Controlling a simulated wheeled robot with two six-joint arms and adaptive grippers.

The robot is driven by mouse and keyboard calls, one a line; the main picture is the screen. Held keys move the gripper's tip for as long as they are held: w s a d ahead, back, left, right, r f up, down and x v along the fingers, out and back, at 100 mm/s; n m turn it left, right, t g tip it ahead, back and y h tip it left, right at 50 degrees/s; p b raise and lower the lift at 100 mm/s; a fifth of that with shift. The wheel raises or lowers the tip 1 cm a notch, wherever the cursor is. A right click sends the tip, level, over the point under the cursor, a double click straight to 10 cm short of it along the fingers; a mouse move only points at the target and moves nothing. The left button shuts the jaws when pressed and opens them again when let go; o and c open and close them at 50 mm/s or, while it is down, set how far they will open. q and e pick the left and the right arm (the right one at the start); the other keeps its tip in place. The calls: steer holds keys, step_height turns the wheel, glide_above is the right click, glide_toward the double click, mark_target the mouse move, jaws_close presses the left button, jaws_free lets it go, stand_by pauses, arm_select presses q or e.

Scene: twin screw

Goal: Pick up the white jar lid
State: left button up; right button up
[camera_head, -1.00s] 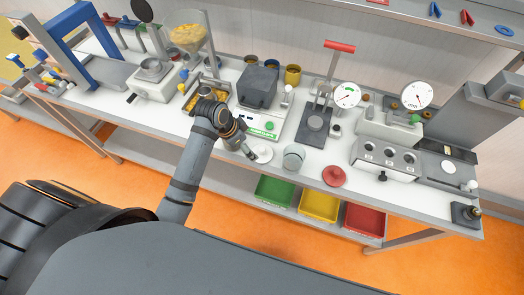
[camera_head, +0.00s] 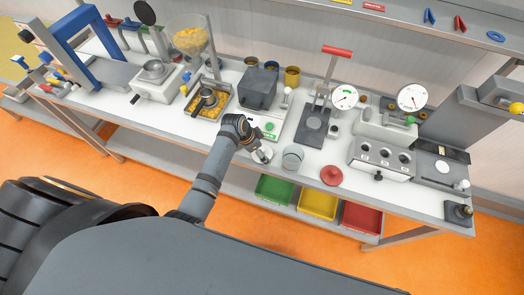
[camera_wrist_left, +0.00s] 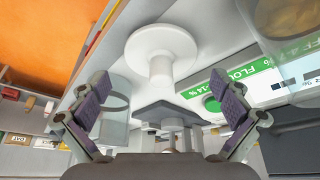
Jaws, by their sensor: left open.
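The white jar lid (camera_wrist_left: 160,48), a round disc with a knob, lies on the white bench top. Its knob points toward my left gripper (camera_wrist_left: 164,108) in the left wrist view. That gripper is open, with the lid beyond its fingertips and centred between them; no contact shows. In the head view my left gripper (camera_head: 257,151) is right over the lid (camera_head: 266,156), hiding part of it. A clear jar (camera_head: 293,157) stands just right of the lid and shows behind the left-hand finger in the wrist view (camera_wrist_left: 115,100). My right gripper is out of view.
A red lid (camera_head: 331,175) lies right of the jar. A dark grey box machine (camera_head: 259,88) with a green label stands behind the gripper. Green (camera_head: 275,189), yellow (camera_head: 317,203) and red (camera_head: 361,218) bins sit below the bench's front edge.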

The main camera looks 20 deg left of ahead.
arm_select(q)
steer(key=shift+x, duration=0.95)
steer(key=c, duration=1)
steer(key=shift+o, duration=0.2)
steer(key=shift+r, duration=0.1)
steer(key=shift+w+r+b, duration=0.1)
steer(key=shift+r+b, duration=0.4)
steer(key=shift+r, duration=0.05)
steer(key=shift+r+b, duration=0.7)
steer(key=shift+r, duration=0.05)
steer(key=s+a+r+b, duration=0.3)
steer(key=s+r, duration=0.7)
steer(key=s, duration=0.3)
steer(key=shift+s+a+r, duration=0.2)
steer(key=shift+s, duration=0.15)
